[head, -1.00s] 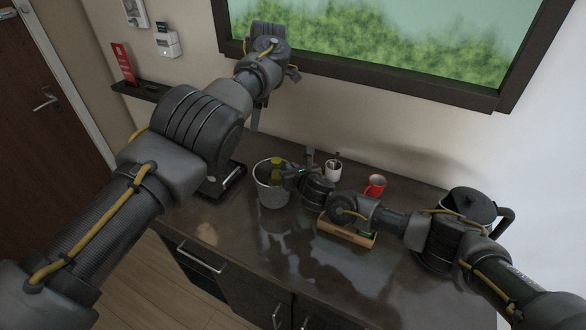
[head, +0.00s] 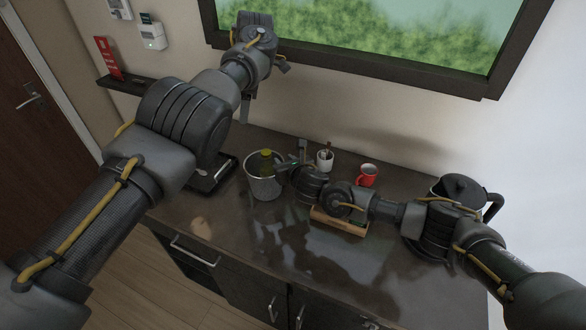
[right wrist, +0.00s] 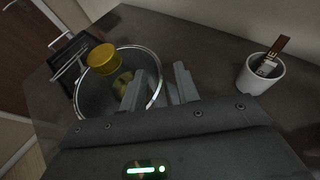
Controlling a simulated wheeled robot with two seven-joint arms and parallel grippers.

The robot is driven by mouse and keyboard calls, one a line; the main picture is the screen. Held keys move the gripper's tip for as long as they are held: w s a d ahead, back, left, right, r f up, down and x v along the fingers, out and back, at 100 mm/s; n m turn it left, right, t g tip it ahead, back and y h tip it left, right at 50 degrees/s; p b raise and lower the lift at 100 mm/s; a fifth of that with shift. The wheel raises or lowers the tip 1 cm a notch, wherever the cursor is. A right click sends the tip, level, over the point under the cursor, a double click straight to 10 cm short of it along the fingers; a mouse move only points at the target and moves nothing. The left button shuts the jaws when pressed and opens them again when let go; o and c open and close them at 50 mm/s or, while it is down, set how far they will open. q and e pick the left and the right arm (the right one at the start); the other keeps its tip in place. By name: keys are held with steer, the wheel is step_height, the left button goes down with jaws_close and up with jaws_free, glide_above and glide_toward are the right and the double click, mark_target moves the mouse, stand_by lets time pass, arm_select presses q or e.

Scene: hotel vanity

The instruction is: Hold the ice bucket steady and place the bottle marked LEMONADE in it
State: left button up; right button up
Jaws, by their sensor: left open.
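The ice bucket (head: 264,187), a grey metal pail, stands on the counter left of centre. A bottle with a yellow cap (head: 265,154) is inside it, its top above the rim. In the right wrist view the cap (right wrist: 103,58) is near the far side of the bucket (right wrist: 87,103). The bottle's label cannot be read. My right gripper (head: 290,161) is just right of the bucket.
A white cup (head: 325,162) holding a brown stick and a red mug (head: 367,175) stand behind my right arm. A wooden box (head: 340,222) is under that arm. A dark kettle (head: 455,188) stands at the right. A black tray (head: 215,177) is left of the bucket. The front counter is clear.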

steer(key=v, duration=1.1)
steer(key=shift+f, duration=0.2)
